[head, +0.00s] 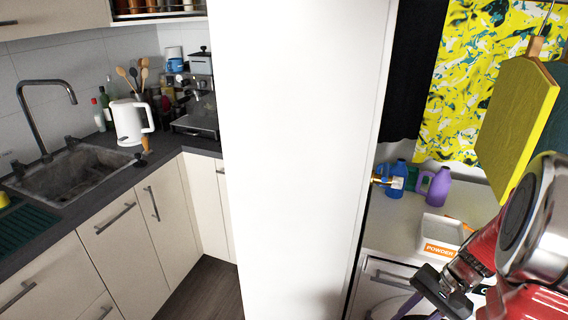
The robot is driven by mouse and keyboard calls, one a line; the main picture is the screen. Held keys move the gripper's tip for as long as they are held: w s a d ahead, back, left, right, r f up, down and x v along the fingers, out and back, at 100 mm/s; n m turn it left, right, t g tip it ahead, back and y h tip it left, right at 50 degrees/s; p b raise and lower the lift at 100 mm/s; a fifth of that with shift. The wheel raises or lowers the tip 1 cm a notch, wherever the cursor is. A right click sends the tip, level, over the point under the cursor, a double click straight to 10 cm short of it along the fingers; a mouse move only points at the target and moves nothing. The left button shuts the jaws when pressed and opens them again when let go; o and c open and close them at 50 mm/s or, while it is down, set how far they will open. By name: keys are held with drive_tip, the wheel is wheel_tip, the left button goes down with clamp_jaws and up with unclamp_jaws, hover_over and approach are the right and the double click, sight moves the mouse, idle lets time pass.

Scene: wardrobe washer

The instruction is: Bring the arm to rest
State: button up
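My red and silver arm reaches in from the lower right corner of the head view. My gripper (441,292), a dark piece at the end of the arm, is low in the picture, in front of a white appliance front (377,284) below the counter. Its fingertips are too small and partly cut off at the bottom edge, so I cannot tell if they are open or shut. A thin purple shape (408,306) shows beside the gripper; I cannot tell whether they touch.
A tall white panel (300,150) stands mid-view. Right of it, a blue jug (394,181), a purple jug (437,187) and a powder box (441,232) stand on the counter. Clothes hang above, including a yellow-green one (516,118). A kitchen counter with a sink (70,177) is left.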

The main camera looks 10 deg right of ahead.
drive_tip(key=s+a+r+n+t+h, duration=0.2)
drive_tip(key=a+r+n+t+h, duration=0.3)
drive_tip(key=a+r+n, duration=0.6)
drive_tip(key=shift+s+a+r, duration=0.2)
drive_tip(key=shift+a+r, duration=4.1)
drive_tip(key=shift+a, duration=0.45)
